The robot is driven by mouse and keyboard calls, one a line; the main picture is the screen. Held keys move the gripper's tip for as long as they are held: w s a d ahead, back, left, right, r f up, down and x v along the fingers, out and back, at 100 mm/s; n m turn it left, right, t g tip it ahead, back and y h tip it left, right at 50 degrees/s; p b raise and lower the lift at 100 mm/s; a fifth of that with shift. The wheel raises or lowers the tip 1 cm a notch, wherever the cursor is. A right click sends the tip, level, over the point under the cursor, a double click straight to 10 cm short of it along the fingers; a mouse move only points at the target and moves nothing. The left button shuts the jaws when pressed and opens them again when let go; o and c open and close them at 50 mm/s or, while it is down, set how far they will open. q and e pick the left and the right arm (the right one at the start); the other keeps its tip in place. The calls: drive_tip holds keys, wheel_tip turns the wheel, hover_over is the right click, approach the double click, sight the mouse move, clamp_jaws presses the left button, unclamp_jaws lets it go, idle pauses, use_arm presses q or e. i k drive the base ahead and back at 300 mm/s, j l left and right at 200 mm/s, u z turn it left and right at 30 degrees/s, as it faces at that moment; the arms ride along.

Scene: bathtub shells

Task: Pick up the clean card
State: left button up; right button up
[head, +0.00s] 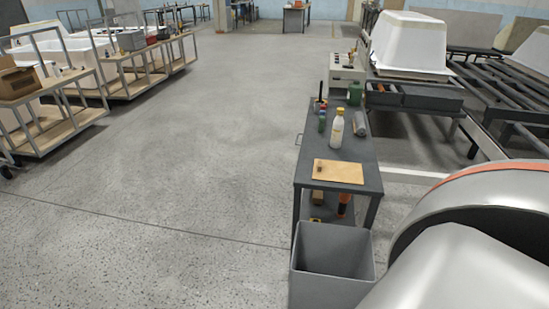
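A flat tan card-like sheet (342,172) lies on the near end of a dark grey workbench (369,189). A small dark mark or object shows at its left edge, too small to make out. I cannot tell whether this sheet is the clean card; no other card is plain to see. Neither of my grippers is in view.
A grey bin (332,262) stands at the bench's near end. Open floor (190,160) lies to the left.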

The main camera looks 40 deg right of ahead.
sight(324, 170)
drive_tip(key=i+j+u, duration=0.2)
drive_tip(key=i+u, duration=0.15)
drive_tip(key=i, duration=0.2)
drive_tip(key=i+j+u, duration=0.1)
drive_tip(key=i+u, duration=0.25)
drive_tip(key=i, duration=0.25)
drive_tip(key=i+z, duration=0.2)
drive_tip(key=z, duration=0.25)
drive_tip(key=i+z, duration=0.2)
drive_tip(key=z, duration=0.3)
drive_tip(key=i+j+z, duration=0.1)
drive_tip(key=z, duration=0.35)
drive_tip(key=i+z, duration=0.1)
drive_tip(key=z, duration=0.3)
drive_tip(key=i+z, duration=0.15)
drive_tip(key=z, duration=0.2)
drive_tip(key=i+j+z, duration=0.1)
drive_tip(key=z, duration=0.3)
drive_tip(key=i+j+z, duration=0.1)
drive_tip(key=z, duration=0.25)
drive_tip(key=i+j+z, duration=0.1)
drive_tip(key=z, duration=0.35)
drive_tip(key=i+j+z, duration=0.15)
drive_tip(key=z, duration=0.3)
drive_tip(key=i+j+z, duration=0.1)
drive_tip(key=z, duration=0.4)
drive_tip(key=j, duration=0.1)
